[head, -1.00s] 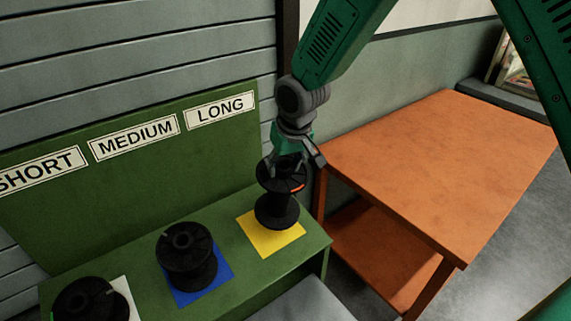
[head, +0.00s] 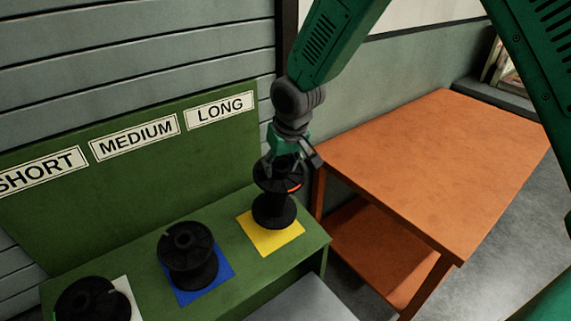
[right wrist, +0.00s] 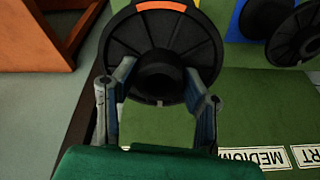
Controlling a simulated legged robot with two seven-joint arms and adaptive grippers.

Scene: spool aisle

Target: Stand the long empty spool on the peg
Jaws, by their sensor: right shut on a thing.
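The long black spool (head: 273,212) stands upright over the yellow square (head: 271,240) under the LONG sign (head: 220,110). Its upper flange carries an orange mark. My right gripper (head: 289,167) is shut on the spool's upper end from above. In the right wrist view its fingers (right wrist: 162,88) close around the hub, and the spool's flange (right wrist: 125,42) shows with the orange mark at its edge. The peg is hidden, and I cannot tell whether the lower flange touches the yellow square. My left gripper is out of view.
A black spool (head: 188,262) stands on the blue square (head: 222,277) under MEDIUM, and another (head: 92,302) on a pale square under SHORT. The green bench (head: 312,240) ends just right of the yellow square. An orange table (head: 440,160) stands at the right, its top bare.

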